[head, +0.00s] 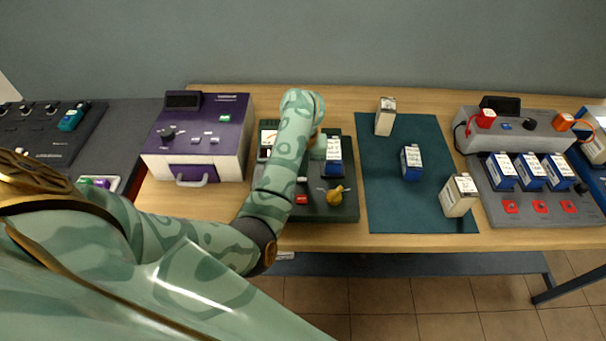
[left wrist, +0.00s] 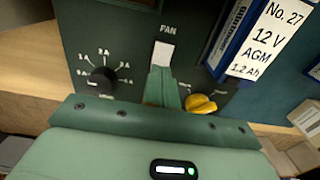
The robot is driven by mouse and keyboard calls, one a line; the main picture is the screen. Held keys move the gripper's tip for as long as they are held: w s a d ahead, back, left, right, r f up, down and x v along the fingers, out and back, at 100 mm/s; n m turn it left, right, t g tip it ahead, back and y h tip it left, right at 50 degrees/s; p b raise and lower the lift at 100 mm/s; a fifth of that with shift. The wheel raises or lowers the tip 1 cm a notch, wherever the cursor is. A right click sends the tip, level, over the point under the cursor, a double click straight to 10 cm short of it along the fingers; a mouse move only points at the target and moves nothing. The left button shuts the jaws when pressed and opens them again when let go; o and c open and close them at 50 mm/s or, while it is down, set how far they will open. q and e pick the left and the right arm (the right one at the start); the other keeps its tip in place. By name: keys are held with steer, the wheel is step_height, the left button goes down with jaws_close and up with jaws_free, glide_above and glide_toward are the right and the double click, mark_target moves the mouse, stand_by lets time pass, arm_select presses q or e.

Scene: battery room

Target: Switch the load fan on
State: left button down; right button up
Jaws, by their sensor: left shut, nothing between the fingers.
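The load fan's white rocker switch (left wrist: 163,54) sits below the FAN label on a dark green test panel (left wrist: 130,40), shown in the left wrist view. My left gripper (left wrist: 161,72) is shut and empty, its fingertips at the lower edge of the switch. I cannot tell whether they touch it. In the head view the panel (head: 340,210) stands mid-table, and my left arm covers much of it, hiding the switch. My right gripper is not in view.
On the panel are a black dial (left wrist: 102,78), a yellow knob (left wrist: 200,103) and a blue battery (left wrist: 236,38) right of the switch. A purple tester (head: 225,115) stands left. A teal mat (head: 390,205) with several batteries and a charger (head: 530,140) lie right.

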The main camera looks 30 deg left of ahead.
arm_select(q)
steer(key=shift+f+b, duration=0.55)
steer(key=shift+f, duration=0.2)
steer(key=shift+r, duration=0.1)
step_height(320, 180, up, 7)
steer(key=p, duration=0.6)
steer(key=shift+p, duration=0.35)
